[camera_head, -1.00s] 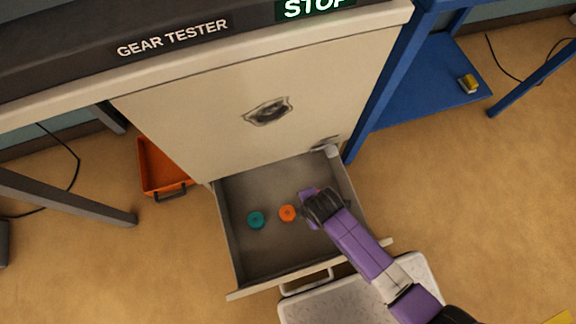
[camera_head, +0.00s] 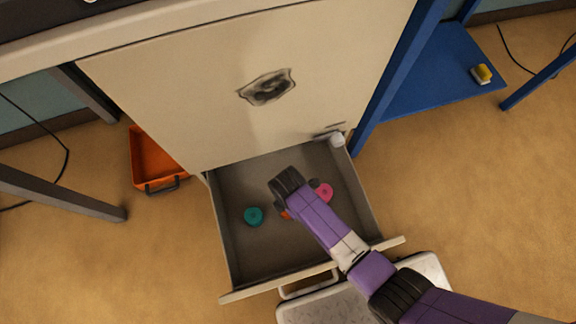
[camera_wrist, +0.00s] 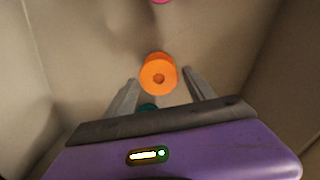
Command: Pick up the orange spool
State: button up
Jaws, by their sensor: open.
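The orange spool (camera_wrist: 158,62) lies in the open drawer (camera_head: 228,250). In the wrist view it is in the middle, just beyond and between the tips of my open gripper (camera_wrist: 161,80), with nothing held. I cannot tell how high the fingertips are above the drawer floor. In the head view my gripper (camera_head: 284,192) is over the drawer and hides most of the orange spool; only a sliver (camera_head: 285,214) shows at its lower left edge.
A teal spool (camera_head: 253,216) lies left of the orange one, and a pink spool (camera_head: 324,192) lies to its right. The drawer walls surround them. The cabinet front (camera_head: 200,110) rises behind. An orange bin (camera_head: 150,158) stands on the floor at left.

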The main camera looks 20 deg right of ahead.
notch_tip(320, 180, down, 3)
jog(key=shift+w+f+b, duration=0.1)
jog(key=shift+b, duration=0.7)
jog(key=c, duration=1.2)
